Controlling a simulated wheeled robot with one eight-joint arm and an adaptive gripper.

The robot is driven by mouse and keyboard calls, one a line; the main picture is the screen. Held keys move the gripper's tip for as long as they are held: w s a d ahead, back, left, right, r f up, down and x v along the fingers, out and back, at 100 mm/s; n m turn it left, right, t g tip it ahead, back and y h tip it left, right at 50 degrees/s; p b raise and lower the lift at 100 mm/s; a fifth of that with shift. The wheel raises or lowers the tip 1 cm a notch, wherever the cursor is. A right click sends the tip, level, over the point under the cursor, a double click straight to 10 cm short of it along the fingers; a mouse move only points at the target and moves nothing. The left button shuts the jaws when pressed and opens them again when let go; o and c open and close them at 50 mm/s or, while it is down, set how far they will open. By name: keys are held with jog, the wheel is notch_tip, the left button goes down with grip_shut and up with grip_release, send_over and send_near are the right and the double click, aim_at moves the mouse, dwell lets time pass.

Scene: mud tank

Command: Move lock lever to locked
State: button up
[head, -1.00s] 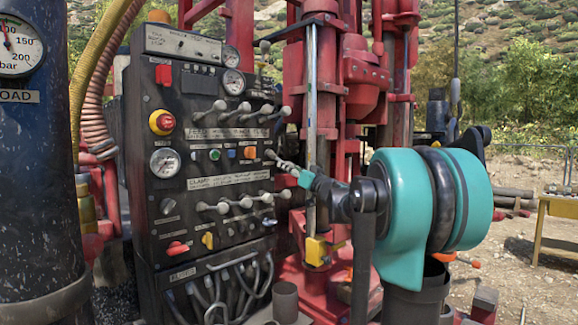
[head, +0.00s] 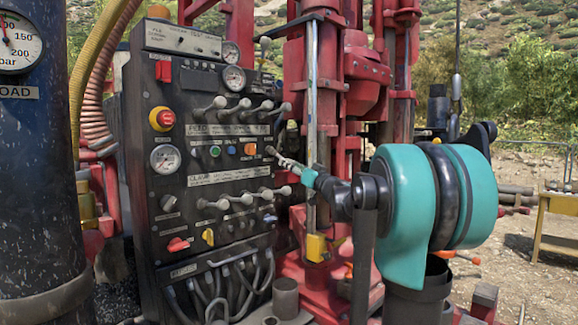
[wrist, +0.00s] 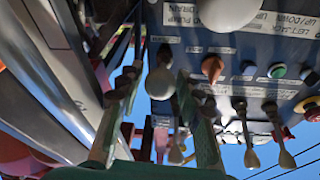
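The dark control panel (head: 215,175) stands left of centre in the head view, with two rows of grey ball-knobbed levers. I cannot tell which control is the lock lever; no readable label names it. My gripper (head: 271,151) is at the panel's right side, between the upper lever row (head: 240,109) and the lower lever row (head: 238,199). In the wrist view my gripper (wrist: 153,112) has its two fingers spread apart. A grey ball knob (wrist: 160,83) appears between them, with gaps either side. Its distance from the fingertips is unclear.
An orange knob (wrist: 212,67) and a green button (wrist: 277,70) sit close to the gripper in the wrist view. A red emergency stop (head: 162,119) is on the panel's left. The red rig mast (head: 355,90) stands behind my arm. A yellow table (head: 556,210) is far right.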

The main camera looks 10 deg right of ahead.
jog(key=v, duration=1.1)
jog(key=shift+a, duration=0.1)
jog(key=s+a+f+g+h, duration=0.1)
jog(key=s+a+f+g, duration=0.3)
jog(key=f, duration=0.6)
jog(key=s+a+f+g+h, duration=0.1)
jog(key=s+a+f+g, duration=0.3)
jog(key=f, duration=0.5)
jog(key=s+a+f+g+h, duration=0.15)
jog(key=s+a+f, duration=0.35)
jog(key=f, duration=0.5)
jog(key=s+d+f+m+g+h, duration=0.2)
jog(key=s+d+f+h, duration=0.2)
jog(key=s+f, duration=0.4)
jog(key=s+d+f+m+g+h, duration=0.2)
jog(key=s+d+f+h, duration=0.1)
jog(key=s+d+f, duration=0.4)
notch_tip(320, 180, down, 3)
jog(key=shift+s+f+h, duration=0.1)
jog(key=shift+s+h, duration=0.25)
jog(key=shift+s, duration=0.8)
